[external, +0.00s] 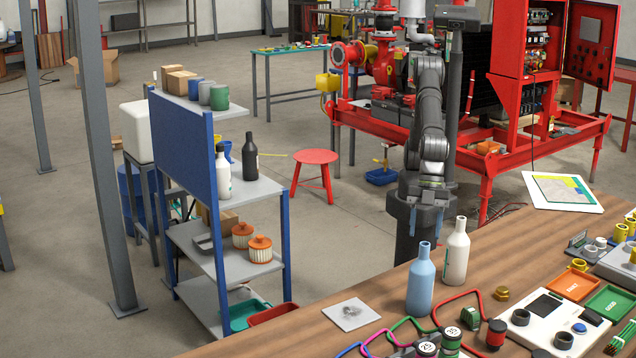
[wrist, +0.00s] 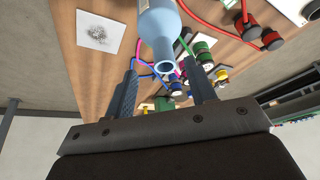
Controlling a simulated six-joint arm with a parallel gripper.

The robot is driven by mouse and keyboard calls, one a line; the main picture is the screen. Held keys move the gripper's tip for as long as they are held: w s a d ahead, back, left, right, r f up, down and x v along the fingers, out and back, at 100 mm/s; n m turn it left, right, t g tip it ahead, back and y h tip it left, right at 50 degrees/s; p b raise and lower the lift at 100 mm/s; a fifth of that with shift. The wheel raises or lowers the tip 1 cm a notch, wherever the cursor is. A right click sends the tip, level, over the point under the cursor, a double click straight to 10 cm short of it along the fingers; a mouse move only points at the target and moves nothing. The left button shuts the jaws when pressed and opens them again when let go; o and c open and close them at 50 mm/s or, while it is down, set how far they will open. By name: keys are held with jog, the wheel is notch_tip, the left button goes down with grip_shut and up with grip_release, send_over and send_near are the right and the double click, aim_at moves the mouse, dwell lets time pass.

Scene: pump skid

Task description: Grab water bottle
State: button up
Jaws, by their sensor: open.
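A light blue bottle (external: 420,282) stands upright on the wooden bench (external: 372,296) in the external view. A cream-white bottle (external: 455,255) stands just behind it to the right. My gripper (wrist: 160,62) is open and empty in the wrist view, its two dark fingers apart. The blue bottle (wrist: 163,28) shows beyond the fingertips, its open mouth between them in the picture. In the external view nothing touches the bottle, and my arm stands behind the bench.
A grey square plate (external: 351,314) lies left of the blue bottle. Coloured cables, a red-black connector (external: 496,334) and black cylinders lie in front. Trays (external: 607,301) and devices crowd the right. A shelf (external: 230,190) with white and black bottles stands at left.

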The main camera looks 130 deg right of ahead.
aim_at(425, 243)
jog(key=x, duration=0.5)
jog(key=shift+w+a+f, duration=0.2)
jog(key=shift+w+a, duration=0.05)
jog(key=shift+a, duration=0.15)
grip_shut()
